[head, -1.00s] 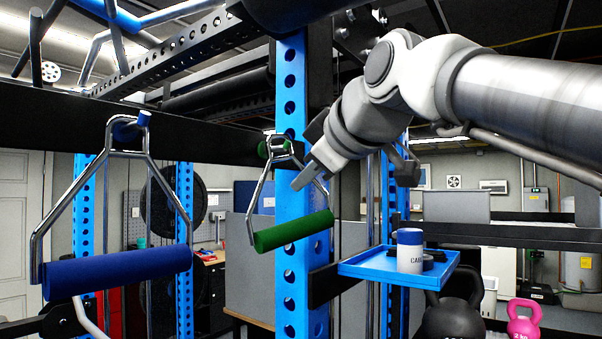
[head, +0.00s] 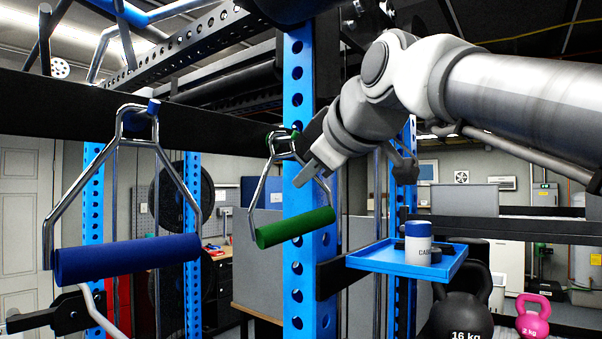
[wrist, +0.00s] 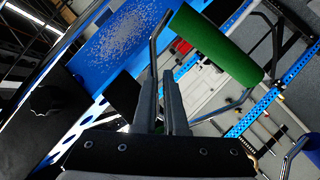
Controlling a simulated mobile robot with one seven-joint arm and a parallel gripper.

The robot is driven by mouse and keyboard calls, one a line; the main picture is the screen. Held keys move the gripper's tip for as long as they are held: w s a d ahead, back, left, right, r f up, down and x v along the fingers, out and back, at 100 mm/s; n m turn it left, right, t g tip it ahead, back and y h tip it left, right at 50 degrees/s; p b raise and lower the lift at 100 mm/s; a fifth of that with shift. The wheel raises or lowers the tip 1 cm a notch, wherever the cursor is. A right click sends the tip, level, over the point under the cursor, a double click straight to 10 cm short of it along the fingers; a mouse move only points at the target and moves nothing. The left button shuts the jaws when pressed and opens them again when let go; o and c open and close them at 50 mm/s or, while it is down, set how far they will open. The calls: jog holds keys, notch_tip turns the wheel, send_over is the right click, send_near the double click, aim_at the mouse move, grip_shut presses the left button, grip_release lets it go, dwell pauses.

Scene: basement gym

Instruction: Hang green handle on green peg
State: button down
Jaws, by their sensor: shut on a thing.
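The green handle (head: 295,228) has a green grip hanging low on a bent metal frame, in front of a blue upright. It also shows in the wrist view (wrist: 215,45). My gripper (head: 312,172) is shut on the right side bar of this frame; the wrist view shows the bar between the fingers (wrist: 165,95). The green peg (head: 271,135) shows only as small green patches by the frame's top loop, on the dark crossbeam. The loop overlaps the peg in the picture; I cannot tell whether it is around it or just in front.
A blue handle (head: 128,260) hangs from a blue peg (head: 153,106) to the left. A blue tray (head: 400,262) with a white, blue-topped can (head: 418,243) stands out below my arm. Black (head: 459,318) and pink (head: 532,317) kettlebells are at lower right.

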jog(key=c, duration=0.9)
grip_release()
jog(key=shift+s, duration=0.1)
jog(key=b+v, duration=0.2)
jog(key=v, duration=1.5)
jog(key=s+d+f+m+g+h, duration=0.1)
jog(key=f+m, duration=0.3)
jog(key=f, duration=1.2)
jog(key=s+d+f+m+g+h+b, duration=0.1)
jog(key=s+d+f+m+g+h, duration=0.1)
jog(key=f, duration=1.4)
jog(key=s+d+f+m+g+h, duration=0.2)
jog(key=f+m, duration=0.5)
jog(key=f, duration=1)
jog(key=shift+s+d+g, duration=0.35)
jog(key=shift+d+g, duration=0.4)
jog(key=shift+g, duration=0.35)
